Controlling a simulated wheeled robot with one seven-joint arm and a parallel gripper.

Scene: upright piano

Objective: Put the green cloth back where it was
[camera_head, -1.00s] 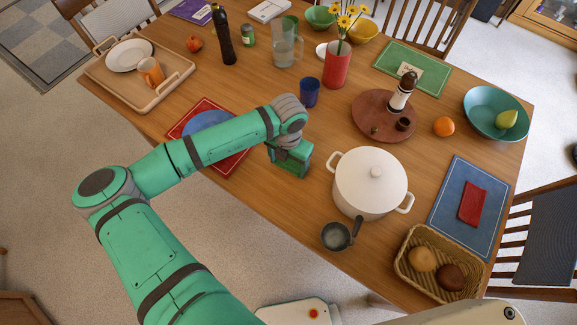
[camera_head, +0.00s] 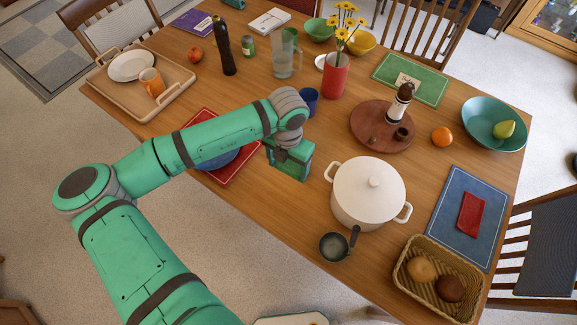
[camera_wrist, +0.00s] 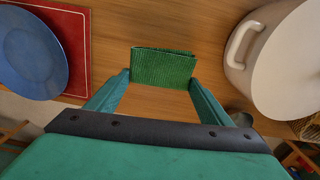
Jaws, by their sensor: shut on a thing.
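The green cloth (camera_wrist: 163,67) is a small folded, ribbed piece held between my fingertips in the wrist view. My gripper (camera_wrist: 160,82) is shut on it, over bare wood between the red placemat and the white pot. In the head view my gripper (camera_head: 288,163) points down above the table, and its own body hides the cloth there. I cannot tell how high the cloth is above the wood.
The white pot (camera_head: 368,193) stands close to the right of my gripper. The red placemat (camera_head: 237,172) with a blue plate (camera_wrist: 32,52) is to the left. A blue cup (camera_head: 309,98) stands just behind. A blue placemat (camera_head: 453,235) bears a red napkin (camera_head: 471,214); a green placemat (camera_head: 433,88) lies farther back.

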